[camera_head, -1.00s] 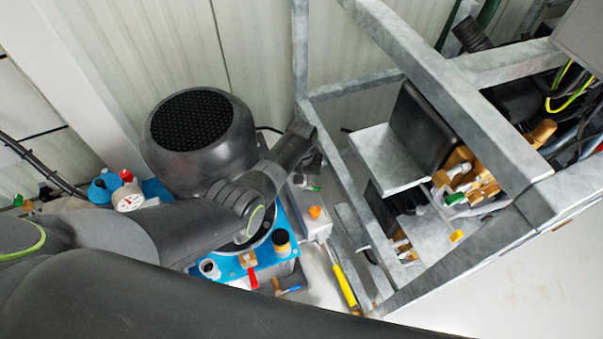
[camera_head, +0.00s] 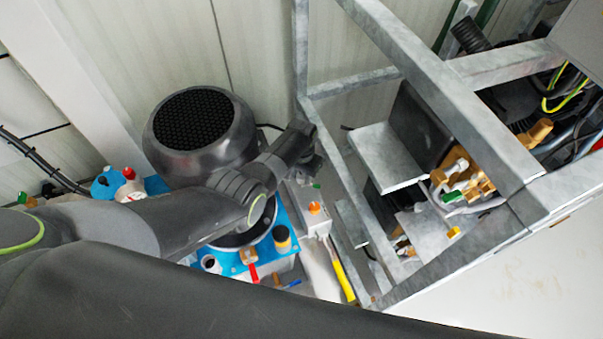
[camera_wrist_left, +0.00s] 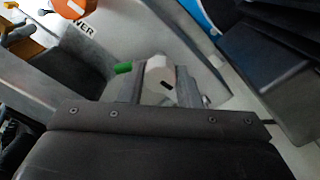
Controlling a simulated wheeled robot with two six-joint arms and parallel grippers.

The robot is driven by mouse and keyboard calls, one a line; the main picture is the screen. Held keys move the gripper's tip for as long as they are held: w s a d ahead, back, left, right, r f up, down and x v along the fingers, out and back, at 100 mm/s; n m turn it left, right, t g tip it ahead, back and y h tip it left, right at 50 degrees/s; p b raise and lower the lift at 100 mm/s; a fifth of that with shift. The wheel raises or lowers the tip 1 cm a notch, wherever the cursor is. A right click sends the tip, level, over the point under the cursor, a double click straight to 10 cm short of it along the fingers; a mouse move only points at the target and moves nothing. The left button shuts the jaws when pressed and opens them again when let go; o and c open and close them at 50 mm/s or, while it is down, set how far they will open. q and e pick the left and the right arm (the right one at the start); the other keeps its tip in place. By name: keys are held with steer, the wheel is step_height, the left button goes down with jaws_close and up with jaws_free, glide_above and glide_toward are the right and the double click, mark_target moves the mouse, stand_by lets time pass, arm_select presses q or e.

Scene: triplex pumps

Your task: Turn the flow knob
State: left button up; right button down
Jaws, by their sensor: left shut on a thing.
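The flow knob looks to be the white knob (camera_wrist_left: 158,78) with a dark slot, in the middle of the left wrist view. A green piece (camera_wrist_left: 123,68) sticks out beside it. My left gripper (camera_wrist_left: 165,88) is shut on the white knob, with a finger on each side. In the head view my left gripper (camera_head: 313,165) is over the end of a light grey box (camera_head: 307,218), beside the metal frame. The wrist hides most of the knob there. My right gripper is not in view.
An orange knob (camera_head: 314,208) sits on the grey box; in the wrist view it (camera_wrist_left: 72,6) is near lettering ending in "WER". A metal frame (camera_head: 345,200) stands close right. A black round motor cover (camera_head: 200,130) and blue pump plate (camera_head: 285,225) are left.

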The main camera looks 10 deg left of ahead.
mark_target(302, 175)
arm_select(q)
steer(key=o, duration=1)
steer(key=shift+c, duration=0.2)
step_height(302, 175, up, 6)
steer(key=p, duration=0.3)
steer(key=shift+p, duration=0.3)
step_height(302, 175, up, 12)
steer(key=p, duration=0.2)
steer(key=shift+f+p, duration=0.25)
steer(key=shift+p, duration=0.1)
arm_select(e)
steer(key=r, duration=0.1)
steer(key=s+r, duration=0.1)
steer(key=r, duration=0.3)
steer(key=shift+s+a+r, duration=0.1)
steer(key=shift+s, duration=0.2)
